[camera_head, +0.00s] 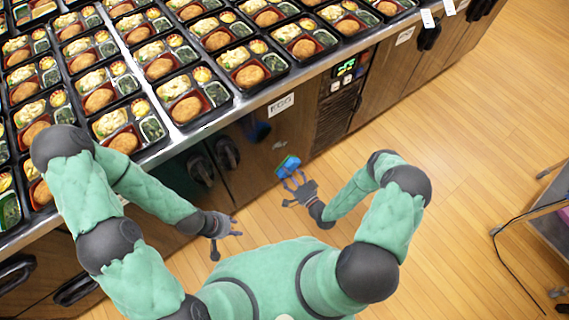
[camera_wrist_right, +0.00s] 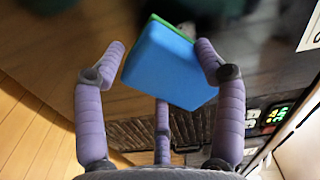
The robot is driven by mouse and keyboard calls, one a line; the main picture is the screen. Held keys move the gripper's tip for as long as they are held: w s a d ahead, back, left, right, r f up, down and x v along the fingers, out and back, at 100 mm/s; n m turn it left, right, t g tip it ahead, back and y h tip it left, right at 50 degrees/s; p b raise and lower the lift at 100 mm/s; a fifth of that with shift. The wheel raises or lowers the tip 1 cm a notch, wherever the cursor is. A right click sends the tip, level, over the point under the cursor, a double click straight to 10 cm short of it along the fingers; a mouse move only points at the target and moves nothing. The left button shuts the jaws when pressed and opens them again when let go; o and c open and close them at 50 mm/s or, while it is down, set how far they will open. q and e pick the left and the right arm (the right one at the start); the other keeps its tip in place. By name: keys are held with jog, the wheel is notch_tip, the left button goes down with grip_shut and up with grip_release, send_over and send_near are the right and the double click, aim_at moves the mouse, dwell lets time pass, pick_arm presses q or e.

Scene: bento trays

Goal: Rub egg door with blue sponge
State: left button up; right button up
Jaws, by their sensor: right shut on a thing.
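The blue sponge (camera_head: 288,167) has a green layer on its far face, which shows in the right wrist view (camera_wrist_right: 170,62). My right gripper (camera_head: 292,179) is shut on it, with fingers on both sides and one below. The sponge is in front of a dark, glossy brown door (camera_head: 290,130) under the counter; I cannot tell whether it touches. A white label (camera_head: 281,104) sits above this door, its text too small to read. A small pale mark (camera_head: 279,145) shows on the door. My left gripper (camera_head: 228,238) is open and empty, low in front of the counter.
Many filled bento trays (camera_head: 193,98) cover the counter top. A control panel with a green display (camera_head: 346,67) is right of the door. Dark handles (camera_head: 227,152) stick out on the left.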

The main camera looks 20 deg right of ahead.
jog(key=shift+w+a+f, duration=0.1)
jog(key=shift+w+a, duration=0.1)
jog(key=shift+a, duration=0.15)
jog(key=shift+x, duration=2.65)
jog(key=shift+x, duration=1)
jog(key=shift+d, duration=0.1)
jog(key=shift+w+d, duration=0.3)
jog(key=shift+d, duration=0.55)
jog(key=shift+w+d, duration=0.25)
jog(key=shift+d, duration=0.55)
jog(key=shift+w+d, duration=0.4)
jog(key=shift+d, duration=0.45)
jog(key=shift+w+d, duration=0.35)
jog(key=shift+d, duration=0.5)
jog(key=shift+a, duration=0.1)
